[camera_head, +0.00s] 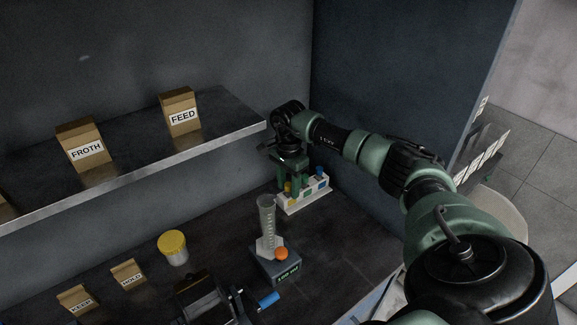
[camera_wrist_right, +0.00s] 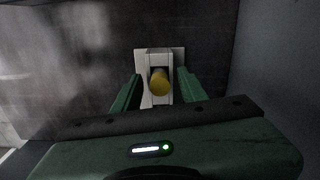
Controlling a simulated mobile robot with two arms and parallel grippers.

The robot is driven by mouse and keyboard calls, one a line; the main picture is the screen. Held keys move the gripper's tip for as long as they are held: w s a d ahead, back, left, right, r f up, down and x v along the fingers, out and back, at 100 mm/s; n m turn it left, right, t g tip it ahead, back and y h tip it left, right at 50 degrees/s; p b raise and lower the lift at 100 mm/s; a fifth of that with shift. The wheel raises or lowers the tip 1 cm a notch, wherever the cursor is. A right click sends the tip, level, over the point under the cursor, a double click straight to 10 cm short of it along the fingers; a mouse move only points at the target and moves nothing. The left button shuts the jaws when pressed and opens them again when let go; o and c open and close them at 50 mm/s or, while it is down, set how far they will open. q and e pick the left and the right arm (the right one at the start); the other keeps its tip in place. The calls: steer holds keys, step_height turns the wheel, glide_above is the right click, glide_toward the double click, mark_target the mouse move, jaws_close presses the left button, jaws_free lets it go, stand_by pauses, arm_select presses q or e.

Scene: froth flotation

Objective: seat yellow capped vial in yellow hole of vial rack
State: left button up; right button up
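The white vial rack (camera_head: 306,205) stands at the back right of the bench, below my right arm. A yellow capped vial (camera_head: 288,187) stands upright at the rack's left end; whether it is fully seated is hidden. My right gripper (camera_head: 291,178) points down over that end. In the right wrist view, the yellow cap (camera_wrist_right: 160,84) lies between the two green fingers (camera_wrist_right: 158,80), with a visible gap on each side. The gripper looks open around the vial. The rack (camera_wrist_right: 143,64) shows beneath it. The yellow hole is not visible. My left gripper is out of view.
Blue and other coloured marks or caps show along the rack. A graduated cylinder (camera_head: 267,217) stands left of it, by a small scale (camera_head: 277,265) with an orange item (camera_head: 281,254). A yellow-lidded jar (camera_head: 173,247) stands farther left. A shelf (camera_head: 130,158) overhangs the back.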

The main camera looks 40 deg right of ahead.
mark_target(289, 184)
steer(key=shift+r, duration=0.15)
step_height(289, 184, up, 12)
steer(key=b, duration=0.3)
steer(key=shift+s, duration=0.1)
stand_by(0.5)
